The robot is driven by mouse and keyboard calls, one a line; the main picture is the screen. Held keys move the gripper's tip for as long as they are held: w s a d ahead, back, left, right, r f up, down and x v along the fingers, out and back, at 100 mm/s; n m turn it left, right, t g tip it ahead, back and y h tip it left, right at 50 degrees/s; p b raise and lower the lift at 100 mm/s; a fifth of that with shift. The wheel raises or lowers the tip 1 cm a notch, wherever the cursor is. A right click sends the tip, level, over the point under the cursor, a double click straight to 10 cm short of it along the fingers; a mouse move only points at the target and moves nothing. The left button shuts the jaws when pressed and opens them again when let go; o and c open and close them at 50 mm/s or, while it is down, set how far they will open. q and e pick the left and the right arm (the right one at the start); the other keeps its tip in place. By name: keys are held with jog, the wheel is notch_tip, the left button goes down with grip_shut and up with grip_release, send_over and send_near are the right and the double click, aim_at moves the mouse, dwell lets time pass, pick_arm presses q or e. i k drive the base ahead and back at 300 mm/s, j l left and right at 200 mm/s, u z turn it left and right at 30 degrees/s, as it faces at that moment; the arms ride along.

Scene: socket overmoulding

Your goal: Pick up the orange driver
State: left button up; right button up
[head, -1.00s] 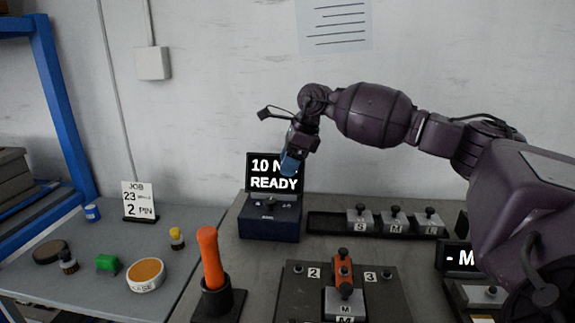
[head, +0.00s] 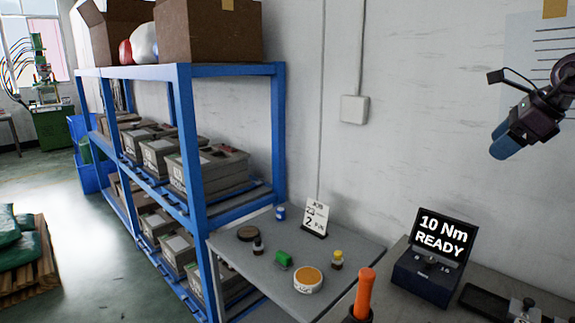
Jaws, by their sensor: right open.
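The orange driver (head: 364,292) stands upright at the bottom of the head view, its lower end in a black holder (head: 357,317) that the frame edge cuts off. My right gripper (head: 507,141) hangs in the air at the upper right, above and to the right of the driver and well apart from it. Its blue fingers point down and left, and it is open with nothing visible in it. My left gripper is not in view.
A black tester (head: 428,283) reading "10 Nm READY" stands right of the driver. A blue shelf (head: 192,160) with boxes stands at left.

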aim_at(368, 277)
jog(key=k+j, duration=0.8)
